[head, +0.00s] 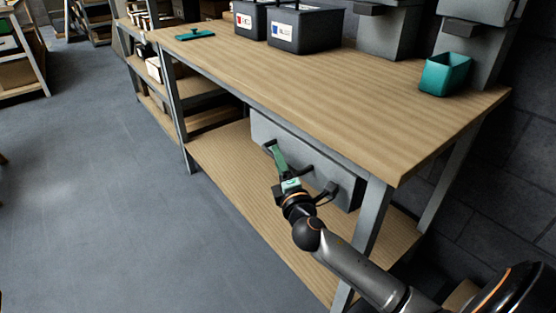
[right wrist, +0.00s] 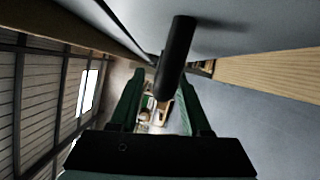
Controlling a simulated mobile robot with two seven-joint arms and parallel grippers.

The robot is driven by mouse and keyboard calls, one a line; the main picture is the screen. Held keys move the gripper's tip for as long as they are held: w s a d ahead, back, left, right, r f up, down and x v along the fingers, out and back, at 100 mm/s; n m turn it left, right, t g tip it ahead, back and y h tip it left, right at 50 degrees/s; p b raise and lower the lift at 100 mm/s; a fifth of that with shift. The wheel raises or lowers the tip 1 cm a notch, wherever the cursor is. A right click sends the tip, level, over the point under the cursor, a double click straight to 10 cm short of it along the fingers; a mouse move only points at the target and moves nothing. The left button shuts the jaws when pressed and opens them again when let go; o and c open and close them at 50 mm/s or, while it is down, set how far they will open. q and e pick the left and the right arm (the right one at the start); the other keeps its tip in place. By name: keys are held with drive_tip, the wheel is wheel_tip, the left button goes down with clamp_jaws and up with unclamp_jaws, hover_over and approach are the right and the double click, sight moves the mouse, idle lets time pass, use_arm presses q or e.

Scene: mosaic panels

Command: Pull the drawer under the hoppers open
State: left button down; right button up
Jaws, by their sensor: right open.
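The grey drawer (head: 345,186) hangs under the wooden worktop, below the hoppers, with its front close under the table edge; it looks closed. Its dark bar handle (head: 328,191) stands out from the front. My right gripper (head: 277,155) is at the handle, its green fingers open. In the right wrist view the black handle bar (right wrist: 176,55) lies between or just in front of the fingertips of the gripper (right wrist: 163,80); contact cannot be told. The grey hoppers (head: 391,32) stand on the worktop's back right. My left gripper is out of view.
The worktop (head: 300,78) carries a teal cup (head: 445,74), two dark bins (head: 305,30) and a flat teal item (head: 195,34). A lower wooden shelf (head: 235,165) and a metal table leg (head: 371,222) are near my right arm. The floor (head: 90,180) at left is clear.

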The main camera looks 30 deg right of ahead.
drive_tip(key=shift+w+d, duration=0.15)
drive_tip(key=shift+w, duration=0.35)
clamp_jaws()
idle(1.2)
